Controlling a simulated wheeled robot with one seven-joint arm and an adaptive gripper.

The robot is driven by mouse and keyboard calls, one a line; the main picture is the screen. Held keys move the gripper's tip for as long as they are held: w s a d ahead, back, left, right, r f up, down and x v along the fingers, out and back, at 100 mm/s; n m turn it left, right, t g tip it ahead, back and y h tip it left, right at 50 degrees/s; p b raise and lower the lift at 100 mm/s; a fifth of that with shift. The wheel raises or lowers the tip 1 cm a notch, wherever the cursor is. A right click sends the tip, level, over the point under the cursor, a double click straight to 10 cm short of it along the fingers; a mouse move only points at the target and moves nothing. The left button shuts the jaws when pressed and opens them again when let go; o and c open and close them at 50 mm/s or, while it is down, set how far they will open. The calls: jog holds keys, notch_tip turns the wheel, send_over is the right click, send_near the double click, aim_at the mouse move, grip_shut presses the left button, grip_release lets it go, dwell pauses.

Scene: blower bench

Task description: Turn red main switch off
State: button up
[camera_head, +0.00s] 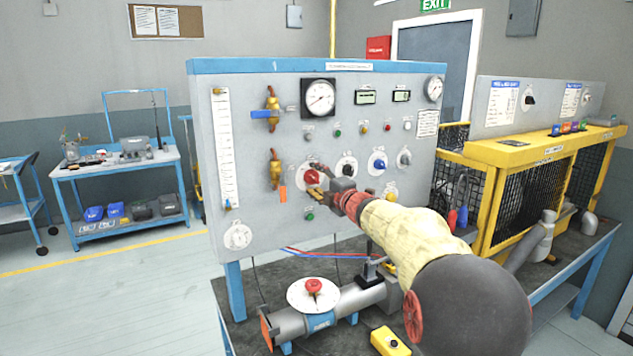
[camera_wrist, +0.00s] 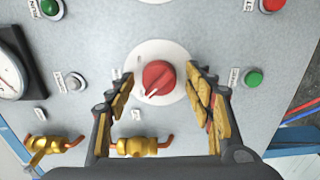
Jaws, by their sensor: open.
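The red main switch (camera_head: 311,176) is a red rotary knob on a round white plate, on the upright grey panel (camera_head: 262,200). In the wrist view the red knob (camera_wrist: 158,77) sits between the two fingers, its white mark pointing to the lower left. My gripper (camera_head: 319,183) is right at the knob in the head view and partly overlaps its plate. In the wrist view my gripper (camera_wrist: 161,80) is open, with one finger on each side of the knob. A gap shows on both sides, and I see no contact.
Near the knob are a black knob (camera_head: 347,166), a blue knob (camera_head: 378,162) and a green button (camera_wrist: 254,78). Brass valves (camera_wrist: 141,147) stick out from the panel. A yellow button box (camera_head: 390,341) lies on the bench.

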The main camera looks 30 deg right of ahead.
jog(key=s, duration=1.2)
jog(key=shift+d, duration=0.2)
